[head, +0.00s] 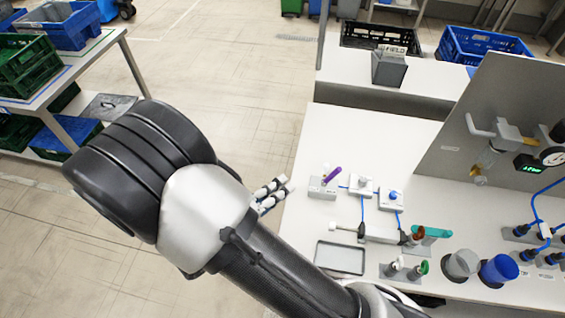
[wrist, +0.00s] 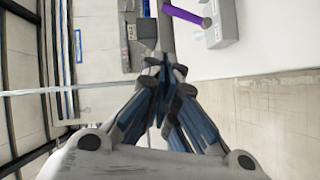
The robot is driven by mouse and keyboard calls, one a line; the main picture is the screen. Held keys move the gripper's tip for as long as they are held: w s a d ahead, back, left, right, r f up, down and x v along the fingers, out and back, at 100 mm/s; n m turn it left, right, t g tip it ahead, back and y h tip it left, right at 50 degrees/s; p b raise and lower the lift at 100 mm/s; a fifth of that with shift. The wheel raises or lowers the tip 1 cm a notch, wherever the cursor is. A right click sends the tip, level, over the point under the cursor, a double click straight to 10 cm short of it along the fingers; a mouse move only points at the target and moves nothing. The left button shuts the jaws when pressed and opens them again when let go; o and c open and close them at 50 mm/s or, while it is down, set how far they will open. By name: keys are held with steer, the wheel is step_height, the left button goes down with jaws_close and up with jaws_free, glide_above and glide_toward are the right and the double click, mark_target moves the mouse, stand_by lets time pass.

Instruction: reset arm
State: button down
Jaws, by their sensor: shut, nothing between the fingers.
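My arm reaches across the lower middle of the head view. My gripper (wrist: 163,65) is shut and empty in the wrist view, its fingertips together. In the head view the gripper (head: 288,184) shows in part beside the left edge of the white workbench (head: 330,135). It is apart from a grey block with a purple-capped item (head: 332,175) on the bench. That purple item also shows at the top of the wrist view (wrist: 185,14).
On the bench are a grey tray (head: 340,258), two button boxes, grey and blue cups (head: 498,270) and a panel with a gauge. Crates stand on a rack (head: 95,55) at the left and on a rear counter. The floor (head: 215,95) between is open.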

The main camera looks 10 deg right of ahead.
steer(key=s+d+r+m+g+y, duration=0.4)
steer(key=s+d+r+m+g, duration=0.1)
steer(key=s+d+r+g, duration=0.6)
steer(key=s+a+r+t+y, duration=0.1)
steer(key=s+r+t+y, duration=0.3)
steer(key=y, duration=0.4)
steer(key=shift+a+r+t+y, duration=0.25)
steer(key=shift+r+t, duration=0.55)
steer(key=shift+r, duration=0.5)
stand_by(2.0)
